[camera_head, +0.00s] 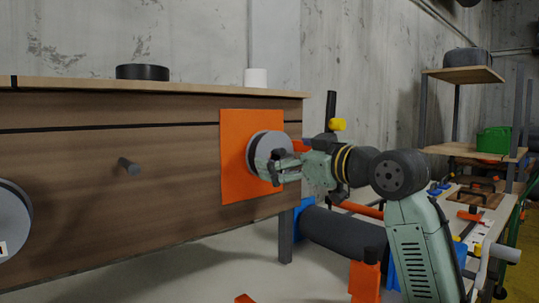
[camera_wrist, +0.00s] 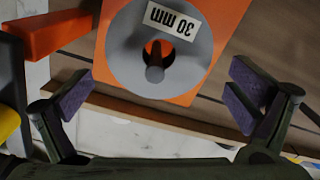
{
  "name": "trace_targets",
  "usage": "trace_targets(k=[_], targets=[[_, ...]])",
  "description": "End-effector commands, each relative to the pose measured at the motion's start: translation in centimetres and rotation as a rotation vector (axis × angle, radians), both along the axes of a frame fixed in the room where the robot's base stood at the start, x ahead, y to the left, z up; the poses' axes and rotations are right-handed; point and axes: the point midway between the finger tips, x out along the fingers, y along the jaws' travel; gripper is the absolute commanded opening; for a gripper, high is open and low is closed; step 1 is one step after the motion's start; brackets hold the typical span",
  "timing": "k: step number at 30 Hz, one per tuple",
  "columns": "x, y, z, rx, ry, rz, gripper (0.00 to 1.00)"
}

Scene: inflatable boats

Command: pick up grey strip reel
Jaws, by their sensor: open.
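A grey strip reel (camera_head: 258,147) hangs on a peg in front of an orange panel (camera_head: 236,170) on the wooden cabinet's front. In the wrist view the reel (camera_wrist: 125,50) shows a white "30 mm" label, and the dark peg sticks out through its centre hole. My gripper (camera_head: 275,168) is close in front of the reel. In the wrist view its two purple-padded fingers (camera_wrist: 157,98) are wide apart and empty. The reel lies between and beyond them in the picture; I cannot tell whether they touch it.
Another grey reel (camera_head: 10,222) is at the left edge, and a bare peg (camera_head: 128,166) sticks out between. A black roll (camera_head: 142,72) and a white cup-like object (camera_head: 255,77) stand on the cabinet top. A cluttered workbench (camera_head: 500,215) is at right.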

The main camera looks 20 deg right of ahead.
Motion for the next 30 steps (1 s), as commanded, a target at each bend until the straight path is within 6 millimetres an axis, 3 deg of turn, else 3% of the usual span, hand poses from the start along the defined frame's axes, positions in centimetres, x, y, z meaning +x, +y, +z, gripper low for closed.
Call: trace_targets(k=[12, 21, 30], targets=[[4.8, 1.6, 0.1, 0.000, 0.000, 0.000, 1.00], [5.2, 1.8, 0.0, 0.000, -0.001, -0.001, 0.99], [5.2, 1.8, 0.0, 0.000, -0.001, -0.001, 0.79]])
